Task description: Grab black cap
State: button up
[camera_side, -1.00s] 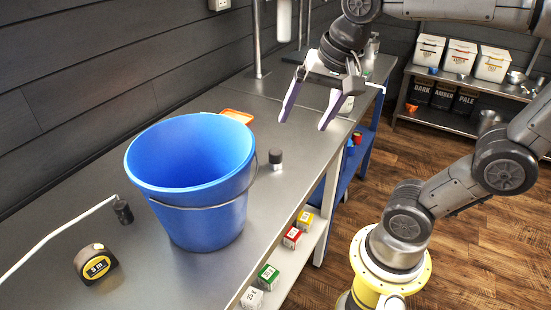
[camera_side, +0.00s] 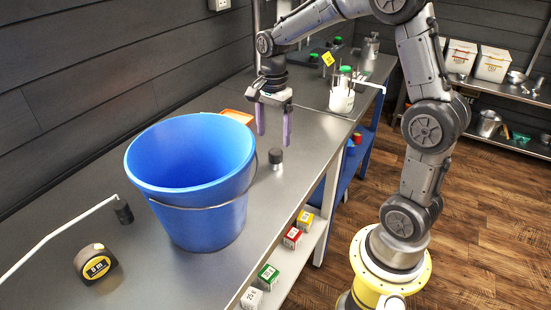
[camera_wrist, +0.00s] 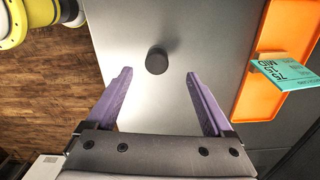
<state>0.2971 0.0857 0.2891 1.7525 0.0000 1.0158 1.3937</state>
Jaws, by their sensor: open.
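The black cap (camera_side: 276,156) sits on top of a small, pale, short container on the steel bench, to the right of the blue bucket. In the wrist view the cap (camera_wrist: 156,61) is a dark round shape, just beyond the fingertips and roughly centred between them. My gripper (camera_side: 273,134) is open, with its purple fingers pointing down above and slightly behind the cap in the side view. In the wrist view my gripper (camera_wrist: 158,76) is empty, and its fingers are not touching the cap.
The large blue bucket (camera_side: 193,212) stands close to the left of the cap. An orange tray (camera_wrist: 272,97) with a teal card (camera_wrist: 285,72) lies behind. A tape measure (camera_side: 96,264) and a white tube (camera_side: 58,233) with a dark end lie at the front left. The bench edge is near the cap.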

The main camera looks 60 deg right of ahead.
aim_at(275, 152)
notch_tip(275, 152, down, 3)
jog(key=shift+r, duration=0.1)
jog(key=f, duration=0.4)
jog(key=shift+s+a, duration=0.15)
jog(key=shift+s, duration=0.15)
jog(key=shift+f, duration=0.6)
jog(key=shift+w, duration=0.1)
grip_shut()
